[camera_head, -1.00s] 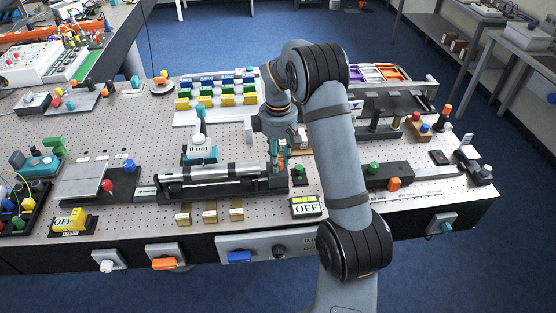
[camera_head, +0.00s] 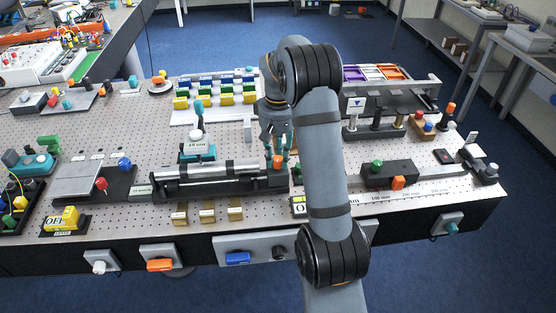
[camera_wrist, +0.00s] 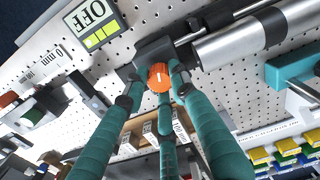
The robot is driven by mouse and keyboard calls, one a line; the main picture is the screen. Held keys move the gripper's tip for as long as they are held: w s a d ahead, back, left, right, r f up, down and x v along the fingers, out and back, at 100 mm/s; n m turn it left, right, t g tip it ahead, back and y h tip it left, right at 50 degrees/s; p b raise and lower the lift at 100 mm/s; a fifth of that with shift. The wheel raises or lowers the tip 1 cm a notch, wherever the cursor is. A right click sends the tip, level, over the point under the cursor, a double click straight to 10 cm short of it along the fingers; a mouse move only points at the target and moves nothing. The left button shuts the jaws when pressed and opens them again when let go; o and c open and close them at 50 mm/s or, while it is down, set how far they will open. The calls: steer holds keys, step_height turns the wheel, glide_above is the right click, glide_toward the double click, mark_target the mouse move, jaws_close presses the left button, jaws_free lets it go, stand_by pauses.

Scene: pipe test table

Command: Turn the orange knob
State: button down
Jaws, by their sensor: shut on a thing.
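The orange knob (camera_wrist: 159,77) has a white pointer line and sits on a dark block at the end of a silver cylinder (camera_wrist: 240,40). In the head view the orange knob (camera_head: 278,161) shows at the right end of the long cylinder unit (camera_head: 205,176). My gripper (camera_head: 279,160) points down over it. In the wrist view the teal fingers of my gripper (camera_wrist: 155,82) close around the knob, with tips beside it. Exact contact is partly hidden by the fingers.
A yellow-lit OFF display (camera_wrist: 95,22) stands near the knob. A teal gauge (camera_head: 198,150) stands behind the cylinder. Three small tan blocks (camera_head: 208,212) lie in front. A black box with green and orange knobs (camera_head: 388,174) stands to the right.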

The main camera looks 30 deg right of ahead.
steer(key=m+b, duration=0.1)
steer(key=m, duration=0.2)
steer(key=m+b, duration=0.1)
steer(key=m, duration=0.2)
steer(key=shift+a+f, duration=0.1)
steer(key=shift+f, duration=0.1)
steer(key=m+b, duration=0.2)
steer(key=m, duration=0.4)
steer(key=shift+m, duration=0.4)
steer(key=m+b, duration=0.2)
steer(key=m, duration=0.4)
steer(key=m+b, duration=0.1)
steer(key=m, duration=0.5)
steer(key=shift+r+b, duration=0.15)
steer(key=shift+b, duration=0.25)
steer(key=c, duration=1.4)
jaws_free()
